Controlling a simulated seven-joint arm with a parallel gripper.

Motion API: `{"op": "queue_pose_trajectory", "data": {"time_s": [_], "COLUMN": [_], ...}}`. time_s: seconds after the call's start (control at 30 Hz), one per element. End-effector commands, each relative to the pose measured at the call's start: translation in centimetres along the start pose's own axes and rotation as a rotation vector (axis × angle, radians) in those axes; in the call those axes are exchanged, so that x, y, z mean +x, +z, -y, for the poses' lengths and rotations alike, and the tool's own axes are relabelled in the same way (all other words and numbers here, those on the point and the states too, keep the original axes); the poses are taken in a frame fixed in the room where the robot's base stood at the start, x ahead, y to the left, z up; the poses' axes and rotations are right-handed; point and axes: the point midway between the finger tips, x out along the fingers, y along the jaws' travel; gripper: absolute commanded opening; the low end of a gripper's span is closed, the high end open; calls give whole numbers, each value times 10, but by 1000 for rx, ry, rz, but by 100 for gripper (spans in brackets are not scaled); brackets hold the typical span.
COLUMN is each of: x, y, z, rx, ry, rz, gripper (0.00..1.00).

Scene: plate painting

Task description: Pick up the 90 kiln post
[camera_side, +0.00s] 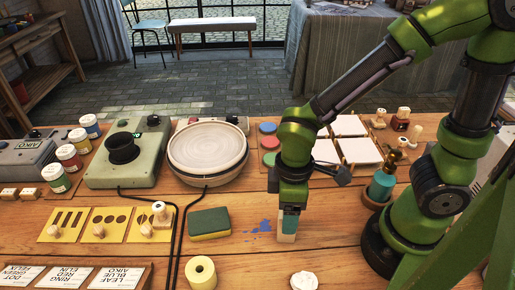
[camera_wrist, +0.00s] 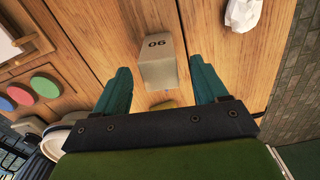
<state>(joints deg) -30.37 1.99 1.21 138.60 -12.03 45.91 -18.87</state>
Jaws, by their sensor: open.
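The kiln post (camera_wrist: 160,72) is a small grey-beige block on the wooden table, with dark digits on one face that read as 06 in the wrist view, or 90 when turned around. My gripper (camera_wrist: 160,75) is open, with one teal finger on each side of the post and gaps beside it. In the side view my gripper (camera_side: 288,222) points straight down near the table's middle. A pale block shows at the fingertips there, mostly hidden by the fingers.
A green-yellow sponge (camera_side: 209,223) and blue paint stain (camera_side: 261,229) lie left of my gripper. A yellow roll (camera_side: 201,272) and crumpled white paper (camera_side: 305,280) lie in front. White tiles (camera_side: 348,125), coloured discs (camera_side: 268,143) and a round turntable (camera_side: 207,148) stand behind.

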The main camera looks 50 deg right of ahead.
Motion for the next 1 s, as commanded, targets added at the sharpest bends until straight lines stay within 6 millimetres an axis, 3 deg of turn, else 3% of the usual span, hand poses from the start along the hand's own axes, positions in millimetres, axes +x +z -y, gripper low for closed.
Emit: {"op": "queue_pose_trajectory", "data": {"time_s": [0.13,0.4,0.8,1.0], "x": [16,19,18,18], "y": [0,0,-1,-1], "z": [0,0,0,0], "rx": [1,1,0,0], "ry": [0,0,0,0], "rz": [3,-1,-2,-3], "gripper": [72,71,10,6]}}
